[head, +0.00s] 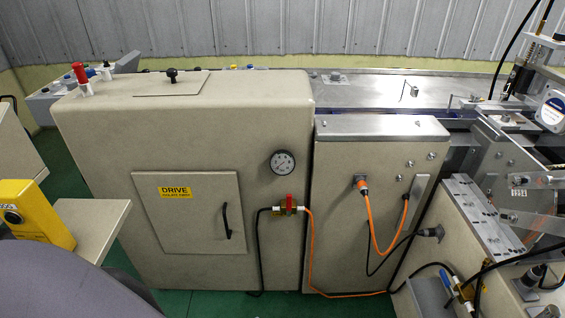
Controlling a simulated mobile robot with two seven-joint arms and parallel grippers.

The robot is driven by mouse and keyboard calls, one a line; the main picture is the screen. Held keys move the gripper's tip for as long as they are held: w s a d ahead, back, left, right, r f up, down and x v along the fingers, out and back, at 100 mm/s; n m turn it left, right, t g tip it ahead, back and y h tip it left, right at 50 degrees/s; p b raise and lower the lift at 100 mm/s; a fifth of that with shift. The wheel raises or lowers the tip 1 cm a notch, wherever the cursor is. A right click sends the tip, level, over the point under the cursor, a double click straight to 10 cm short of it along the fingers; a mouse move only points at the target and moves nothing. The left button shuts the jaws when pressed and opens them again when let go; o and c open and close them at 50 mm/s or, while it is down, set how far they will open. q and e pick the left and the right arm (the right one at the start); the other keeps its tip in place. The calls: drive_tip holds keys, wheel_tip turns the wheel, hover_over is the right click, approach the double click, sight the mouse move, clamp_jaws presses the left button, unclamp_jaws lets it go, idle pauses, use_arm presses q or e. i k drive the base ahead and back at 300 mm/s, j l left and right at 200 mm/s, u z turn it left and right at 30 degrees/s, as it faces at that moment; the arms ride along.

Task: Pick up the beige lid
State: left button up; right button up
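A beige lid (188,88) lies flat on the top of the large beige cabinet (100,160), toward the left. It has a black knob (172,75) standing up near its back middle. The lid appears flush with the cabinet top, and its front edge shows as a thin dark line. Neither of my grippers is in view, and nothing touches the lid or its knob.
A closed door marked DRIVE (190,210) is on the cabinet front. Orange hose (371,222) hangs in front of the neighbouring cabinet. A yellow box (35,212) stands at left.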

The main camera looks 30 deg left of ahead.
sight(172, 83)
drive_tip(key=u, duration=1.65)
drive_tip(key=i+z, duration=0.35)
